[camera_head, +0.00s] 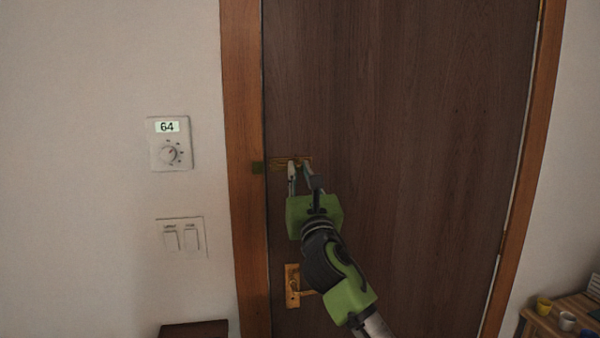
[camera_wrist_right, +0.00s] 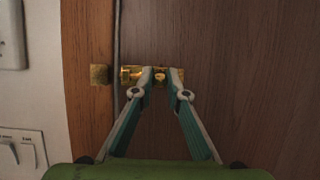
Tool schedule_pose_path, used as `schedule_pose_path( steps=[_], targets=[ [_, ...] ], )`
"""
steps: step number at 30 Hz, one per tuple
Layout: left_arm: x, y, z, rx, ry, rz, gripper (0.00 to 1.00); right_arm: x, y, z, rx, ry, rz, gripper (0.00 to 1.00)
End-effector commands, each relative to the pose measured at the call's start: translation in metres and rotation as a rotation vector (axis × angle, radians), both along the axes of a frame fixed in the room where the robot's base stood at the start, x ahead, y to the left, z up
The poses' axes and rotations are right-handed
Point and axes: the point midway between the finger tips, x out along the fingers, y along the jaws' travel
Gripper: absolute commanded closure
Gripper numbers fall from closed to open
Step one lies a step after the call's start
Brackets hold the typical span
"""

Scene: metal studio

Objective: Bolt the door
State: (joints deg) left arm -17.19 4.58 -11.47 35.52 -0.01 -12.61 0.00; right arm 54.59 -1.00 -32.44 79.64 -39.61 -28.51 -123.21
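The closed brown wooden door (camera_head: 400,130) fills the middle of the head view. A brass slide bolt (camera_head: 278,161) sits near its left edge; it also shows in the right wrist view (camera_wrist_right: 130,76). A small brass keeper (camera_head: 257,168) is on the frame, level with the bolt (camera_wrist_right: 100,75). No rod is seen crossing the gap between them. My right gripper (camera_head: 299,166) is at the bolt, its fingertips apart on either side of a small brass knob (camera_wrist_right: 160,78). The fingertips partly hide the bolt; contact is unclear. My left gripper is out of view.
A brass door handle (camera_head: 293,286) sits below the bolt, partly behind my right arm. A thermostat (camera_head: 170,144) and light switches (camera_head: 181,237) are on the left wall. A small table (camera_head: 560,318) with cups stands at the lower right.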

Motion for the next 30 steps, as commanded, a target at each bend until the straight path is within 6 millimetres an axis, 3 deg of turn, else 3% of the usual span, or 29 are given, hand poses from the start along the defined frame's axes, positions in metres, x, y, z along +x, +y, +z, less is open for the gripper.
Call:
schedule_pose_path(
  steps=[8,15,22,23,24,25,30],
  targets=[
    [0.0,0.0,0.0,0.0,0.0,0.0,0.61,-0.001,0.004,0.0,0.0,0.001,0.0,1.0],
    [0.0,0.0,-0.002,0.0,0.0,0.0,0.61,-0.007,0.034,0.0,-0.001,0.001,0.001,1.0],
    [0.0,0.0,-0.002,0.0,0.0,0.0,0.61,-0.007,0.035,0.0,-0.001,0.0,0.004,1.0],
    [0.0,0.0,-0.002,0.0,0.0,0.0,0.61,-0.007,0.035,0.0,-0.001,0.0,0.004,0.83],
    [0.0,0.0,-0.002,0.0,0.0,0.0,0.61,-0.007,0.035,0.0,-0.001,0.0,0.004,0.73],
    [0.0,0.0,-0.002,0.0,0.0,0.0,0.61,-0.007,0.035,0.0,0.0,0.0,0.003,0.69],
    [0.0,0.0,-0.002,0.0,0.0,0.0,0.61,-0.007,0.034,0.0,0.0,0.0,0.002,0.69]
  ],
)
